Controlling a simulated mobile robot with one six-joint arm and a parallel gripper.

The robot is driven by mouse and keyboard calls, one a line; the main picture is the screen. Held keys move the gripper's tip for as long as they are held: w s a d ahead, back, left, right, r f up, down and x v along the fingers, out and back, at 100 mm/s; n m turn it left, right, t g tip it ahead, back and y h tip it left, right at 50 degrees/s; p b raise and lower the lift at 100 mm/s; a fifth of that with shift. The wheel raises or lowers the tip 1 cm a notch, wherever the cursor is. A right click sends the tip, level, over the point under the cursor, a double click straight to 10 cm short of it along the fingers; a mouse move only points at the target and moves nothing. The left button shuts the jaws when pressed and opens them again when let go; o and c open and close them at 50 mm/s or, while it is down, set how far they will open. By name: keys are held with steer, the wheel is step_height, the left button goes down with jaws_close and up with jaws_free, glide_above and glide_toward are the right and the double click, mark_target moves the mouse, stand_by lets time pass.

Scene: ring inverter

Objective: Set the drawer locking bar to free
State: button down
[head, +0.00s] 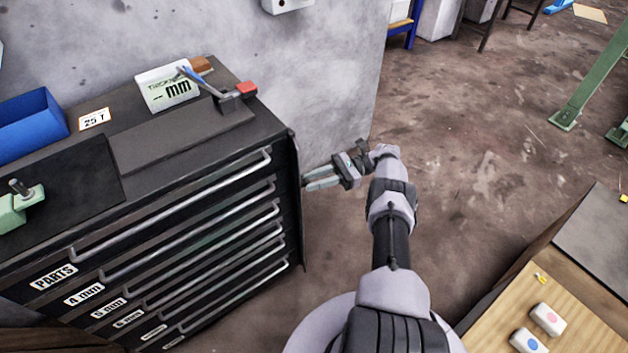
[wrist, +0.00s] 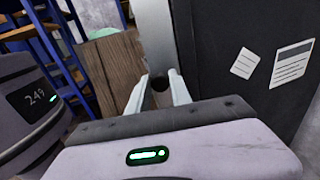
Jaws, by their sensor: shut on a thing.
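The black drawer cabinet (head: 190,215) stands at the left in the head view, with several drawers with long pale handles. The locking bar (head: 295,190) is a thin dark upright strip along its right front edge. In the wrist view the bar (wrist: 156,35) shows as a grey upright strip, with a dark round knob (wrist: 161,84) low on it. My gripper (head: 308,182) reaches to the bar from the right. Its two pale fingers (wrist: 163,92) are on either side of the knob, shut on it. The finger contact itself is partly hidden.
A wooden bench (head: 570,310) stands at the lower right. The floor (head: 470,150) right of my arm is open. Two paper labels (wrist: 291,62) are on the dark panel.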

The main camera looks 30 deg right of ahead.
steer(key=c, duration=1.2)
jaws_free()
step_height(320, 180, up, 5)
steer(key=p, duration=0.5)
steer(key=s+a+p, duration=0.2)
steer(key=s, duration=0.3)
steer(key=s+a+p, duration=0.2)
steer(key=s+p, duration=0.1)
steer(key=s, duration=0.2)
steer(key=s+a+p, duration=0.2)
steer(key=s+p, duration=0.1)
steer(key=s, duration=0.1)
steer(key=shift+s+a, duration=0.15)
steer(key=shift+s, duration=0.25)
steer(key=shift+c, duration=0.2)
